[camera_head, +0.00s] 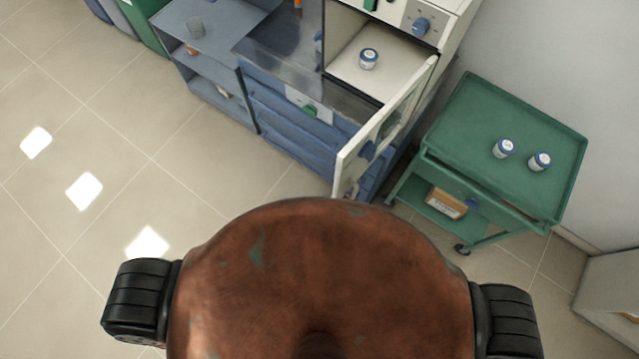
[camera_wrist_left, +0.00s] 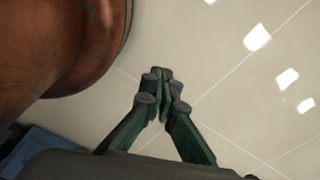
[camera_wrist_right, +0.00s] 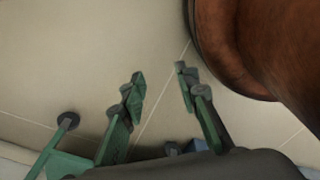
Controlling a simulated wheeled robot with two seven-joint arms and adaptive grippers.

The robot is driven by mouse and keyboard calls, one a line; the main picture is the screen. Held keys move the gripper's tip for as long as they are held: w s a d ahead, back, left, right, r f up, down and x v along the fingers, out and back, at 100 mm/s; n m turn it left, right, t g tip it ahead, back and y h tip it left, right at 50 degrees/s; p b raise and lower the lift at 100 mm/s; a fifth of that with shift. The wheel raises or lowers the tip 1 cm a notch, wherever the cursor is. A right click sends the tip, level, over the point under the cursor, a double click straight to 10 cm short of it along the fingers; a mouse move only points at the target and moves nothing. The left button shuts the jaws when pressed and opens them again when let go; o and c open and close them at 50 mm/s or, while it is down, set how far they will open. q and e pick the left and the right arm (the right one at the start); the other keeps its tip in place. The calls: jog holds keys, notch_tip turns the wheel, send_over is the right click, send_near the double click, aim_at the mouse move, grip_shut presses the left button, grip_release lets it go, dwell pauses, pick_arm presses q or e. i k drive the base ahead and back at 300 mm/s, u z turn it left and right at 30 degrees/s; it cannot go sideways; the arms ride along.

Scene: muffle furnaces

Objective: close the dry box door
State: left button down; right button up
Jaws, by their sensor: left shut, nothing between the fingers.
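The dry box (camera_head: 350,83) stands at the top centre of the head view, white with its front open. Its white-framed door (camera_head: 408,98), with a window, stands swung well open toward me, hinged on the right side. A jar with a blue-white lid (camera_head: 369,59) stands inside. Neither gripper shows in the head view. My left gripper (camera_wrist_left: 163,84) shows in the left wrist view, fingers together and empty over bare floor. My right gripper (camera_wrist_right: 159,76) shows in the right wrist view, fingers apart with nothing between them, above the floor. Both are away from the door.
A green cart (camera_head: 484,117) with two jars on top (camera_head: 503,149) stands right of the door; a box (camera_head: 446,203) lies on its lower shelf. A blue cabinet (camera_head: 290,113) is below the dry box, and a grey shelf unit (camera_head: 216,55) is left. The left floor is clear.

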aim_at(349, 166)
jog(key=u, duration=0.7)
jog(key=k, duration=1)
jog(key=z, duration=0.55)
